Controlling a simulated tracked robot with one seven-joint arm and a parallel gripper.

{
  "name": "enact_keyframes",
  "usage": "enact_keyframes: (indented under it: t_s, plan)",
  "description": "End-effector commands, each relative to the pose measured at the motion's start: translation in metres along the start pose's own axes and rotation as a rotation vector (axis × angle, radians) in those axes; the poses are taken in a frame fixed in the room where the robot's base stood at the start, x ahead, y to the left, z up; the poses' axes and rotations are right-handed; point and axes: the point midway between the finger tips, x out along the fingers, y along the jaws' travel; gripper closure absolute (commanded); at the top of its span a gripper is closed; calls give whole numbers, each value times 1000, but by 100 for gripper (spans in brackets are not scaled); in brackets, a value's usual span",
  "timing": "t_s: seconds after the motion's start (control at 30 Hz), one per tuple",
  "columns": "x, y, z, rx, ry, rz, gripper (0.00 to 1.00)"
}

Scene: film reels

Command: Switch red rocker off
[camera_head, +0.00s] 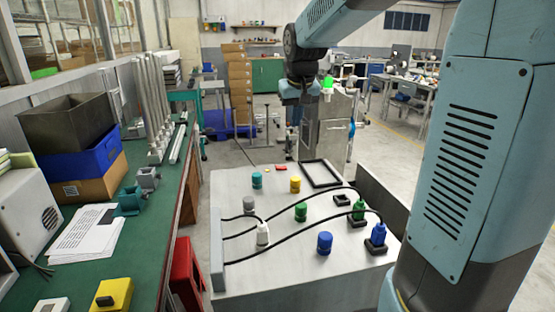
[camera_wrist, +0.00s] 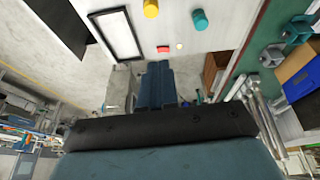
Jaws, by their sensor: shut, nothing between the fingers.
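The red rocker (camera_head: 281,168) is a small red piece near the far edge of the light grey bench top (camera_head: 240,285). In the wrist view the red rocker (camera_wrist: 163,49) shows just above my fingertips in the picture, with a small pale round spot beside it. Which way it is tilted is too small to tell. My gripper (camera_wrist: 158,66) has its blue-grey fingers together and empty, apart from the rocker. In the head view my wrist hangs beyond the far side of the bench; the fingertips are not clear there.
A yellow knob (camera_head: 295,184), a teal knob (camera_head: 257,180) and a black rectangular frame (camera_head: 320,173) are near the rocker. Black cables run across the bench to green and blue plugs (camera_head: 376,236). A green workbench (camera_head: 150,240) stands at left.

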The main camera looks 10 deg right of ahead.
Motion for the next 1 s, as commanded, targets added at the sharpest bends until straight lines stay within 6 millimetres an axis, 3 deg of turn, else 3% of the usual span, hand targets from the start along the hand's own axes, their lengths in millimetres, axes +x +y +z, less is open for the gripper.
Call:
enact_keyframes:
  t_s: [0.1, 0.3, 0.5, 0.7, 1.0]
  plan:
    - [30, 3, -35, 3, -22, -15, 100]
    - [82, 9, -85, 11, -48, -45, 100]
    - [127, 15, -119, 23, -64, -73, 100]
    - [148, 18, -134, 30, -69, -88, 100]
    - [150, 18, -135, 31, -70, -89, 100]
